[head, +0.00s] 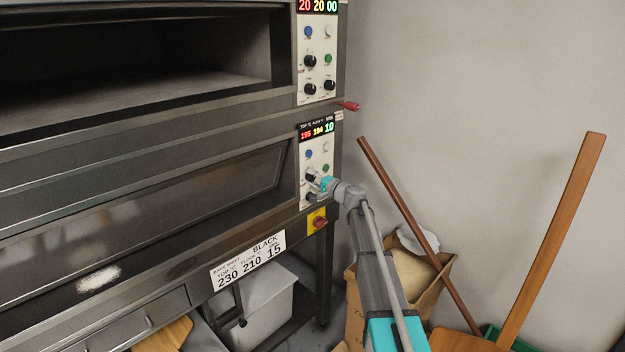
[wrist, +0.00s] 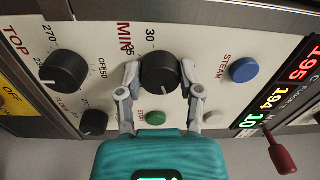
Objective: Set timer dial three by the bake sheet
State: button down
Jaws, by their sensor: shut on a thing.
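The bake sheet (head: 248,262) is a white card on the oven's lower front reading BLACK, 230, 210, 15. The lower control panel has a lit display (head: 317,132) reading 195, 194 and 10; it also shows at the right of the wrist view (wrist: 285,93). My gripper (head: 322,184) is at this panel. In the wrist view, my gripper (wrist: 159,74) has its two fingers on opposite sides of the black dial marked MIN (wrist: 158,63) and is shut on it.
The TOP dial (wrist: 64,71) and a smaller dial (wrist: 93,122) sit beside the held one. A blue STEAM button (wrist: 244,69), a green button (wrist: 156,117) and a red handle (wrist: 283,155) are close. A cardboard box (head: 357,303) and wooden peels (head: 555,235) stand right of the oven.

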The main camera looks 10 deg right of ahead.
jog(key=m, duration=0.5)
jog(key=shift+m, duration=0.4)
jog(key=m, duration=0.5)
jog(key=shift+r+m, duration=0.1)
jog(key=shift+m, duration=0.3)
jog(key=shift+c, duration=1.2)
grip_release()
jog(key=shift+n, duration=0.3)
